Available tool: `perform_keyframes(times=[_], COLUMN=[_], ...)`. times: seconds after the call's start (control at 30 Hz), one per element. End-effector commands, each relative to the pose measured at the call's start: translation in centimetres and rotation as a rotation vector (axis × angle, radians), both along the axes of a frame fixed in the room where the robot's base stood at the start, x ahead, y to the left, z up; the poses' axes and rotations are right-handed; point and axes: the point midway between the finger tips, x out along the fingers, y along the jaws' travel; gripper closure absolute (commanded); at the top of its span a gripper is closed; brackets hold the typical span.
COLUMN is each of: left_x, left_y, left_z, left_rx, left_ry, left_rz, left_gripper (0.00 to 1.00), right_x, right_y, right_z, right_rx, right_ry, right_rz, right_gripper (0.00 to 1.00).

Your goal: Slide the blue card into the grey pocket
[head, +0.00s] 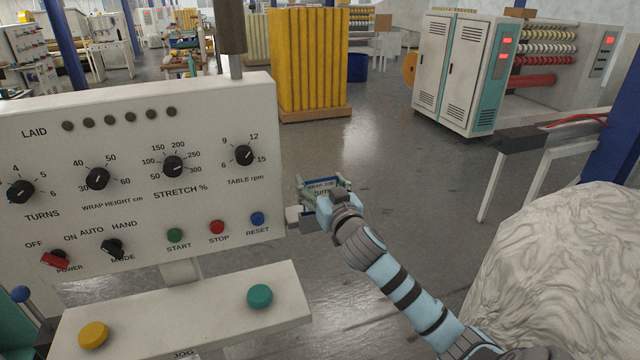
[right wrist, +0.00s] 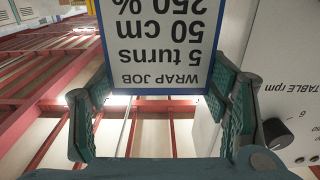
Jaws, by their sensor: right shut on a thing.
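The blue card (head: 321,186) is a white sheet with a blue edge, printed "WRAP JOB, 5 turns, 50 cm, 250 %". It also shows upside down in the right wrist view (right wrist: 160,45). My right gripper (head: 325,183) is shut on the card, holding it just right of the control panel's right edge. Its green fingers (right wrist: 165,95) stand on either side of the card in the right wrist view. A small grey piece (head: 294,214) at the panel's edge, below and beside the card, appears to be the grey pocket; my gripper partly hides it. My left gripper is not in view.
The control panel (head: 140,235) with knobs and buttons fills the left. A jog box (head: 190,320) with yellow and green buttons juts out below it. A large wrapped bulk (head: 560,270) stands at the lower right. Open floor (head: 400,150) lies beyond my gripper.

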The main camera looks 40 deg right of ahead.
Motion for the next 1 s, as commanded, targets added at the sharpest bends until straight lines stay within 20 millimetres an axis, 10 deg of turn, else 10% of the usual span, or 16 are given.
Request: perform_keyframes(times=[0.83, 0.87, 1.0], left_x=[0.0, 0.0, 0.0], left_y=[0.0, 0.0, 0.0], left_z=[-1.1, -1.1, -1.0], left_rx=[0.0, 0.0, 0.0], left_ry=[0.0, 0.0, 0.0], left_rz=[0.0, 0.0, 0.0], left_gripper=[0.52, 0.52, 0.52], right_x=[0.0, 0.0, 0.0], right_y=[0.0, 0.0, 0.0], right_z=[-1.4, -1.4, -1.3], right_rx=[0.0, 0.0, 0.0], right_ry=[0.0, 0.0, 0.0], right_rz=[0.0, 0.0, 0.0], right_gripper=[0.52, 0.27, 0.07])
